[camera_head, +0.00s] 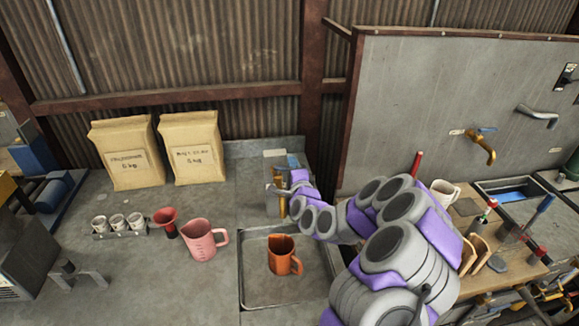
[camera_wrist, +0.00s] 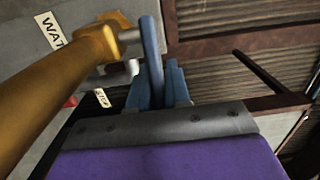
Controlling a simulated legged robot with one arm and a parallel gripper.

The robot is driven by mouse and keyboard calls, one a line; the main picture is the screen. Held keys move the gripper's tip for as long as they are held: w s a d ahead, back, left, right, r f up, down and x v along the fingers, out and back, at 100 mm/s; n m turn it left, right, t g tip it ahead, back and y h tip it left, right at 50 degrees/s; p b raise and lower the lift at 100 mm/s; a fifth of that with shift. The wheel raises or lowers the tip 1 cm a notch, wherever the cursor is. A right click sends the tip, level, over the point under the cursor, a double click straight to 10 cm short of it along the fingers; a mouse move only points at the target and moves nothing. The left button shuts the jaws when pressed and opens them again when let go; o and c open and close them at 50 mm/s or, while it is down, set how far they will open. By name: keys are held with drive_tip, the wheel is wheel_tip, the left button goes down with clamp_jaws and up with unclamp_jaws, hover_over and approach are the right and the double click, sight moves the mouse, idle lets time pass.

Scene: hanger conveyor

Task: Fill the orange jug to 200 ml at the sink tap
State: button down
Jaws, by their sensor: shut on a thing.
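The orange jug (camera_head: 281,257) stands upright in the shallow square sink (camera_head: 262,300), its handle to the right. The fill level inside it cannot be made out, and no water stream is clearly visible. My gripper (camera_head: 277,189) is above and behind the jug, at the sink tap (camera_head: 282,208), which my arm partly hides. In the wrist view, the brass tap (camera_wrist: 75,75) fills the left side, with its blue lever (camera_wrist: 151,45) upright. The blue-grey fingers of my gripper (camera_wrist: 168,85) are shut on that lever.
A pink jug (camera_head: 200,241), a red funnel-like cup (camera_head: 166,221) and a rack of small cups (camera_head: 118,225) stand left of the sink. Two paper bags (camera_head: 160,150) stand behind. Another brass tap (camera_head: 484,148) is on the right panel, above a cluttered wooden bench (camera_head: 500,268).

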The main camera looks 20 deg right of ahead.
drive_tip(key=shift+s+d+f, duration=0.1)
drive_tip(key=shift+d+f, duration=0.05)
drive_tip(key=shift+d, duration=0.2)
drive_tip(key=c, duration=1.5)
unclamp_jaws()
drive_tip(key=o, duration=0.3)
drive_tip(key=shift+d, duration=0.5)
drive_tip(key=shift+o, duration=0.2)
drive_tip(key=shift+s+a, duration=0.75)
drive_tip(key=shift+a, duration=0.2)
drive_tip(key=s+p, duration=0.3)
drive_tip(key=s, duration=0.1)
drive_tip(key=shift+s+d, duration=0.15)
drive_tip(key=shift+s, duration=0.2)
